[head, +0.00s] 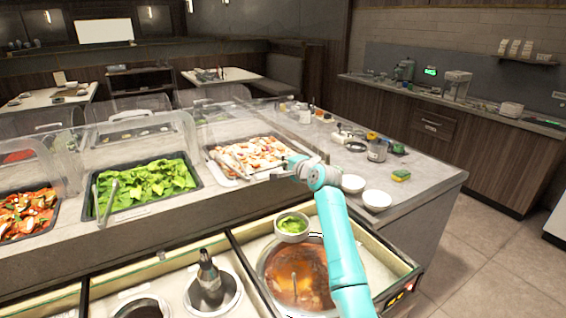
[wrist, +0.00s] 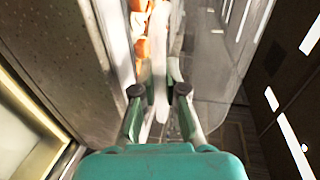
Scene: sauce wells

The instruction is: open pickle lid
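I cannot tell for sure which lid is the pickle lid. Clear covers stand over the food trays, one behind the lettuce tray (head: 148,136) and another at the left (head: 45,160). The tray of pale and red food (head: 262,153) has tongs on it, with clear panels around it. My gripper (head: 280,175) is at that tray's front right corner, above the counter. In the wrist view, my gripper (wrist: 159,91) has its fingers apart. A pale, see-through strip (wrist: 158,70) shows between and beyond them; I cannot tell whether they touch it.
In front are a well of brown soup (head: 290,270), a small pot of green food (head: 291,226) and a pump well (head: 212,290). Two white bowls (head: 376,199) stand right of my gripper. Bottles and small items crowd the counter behind.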

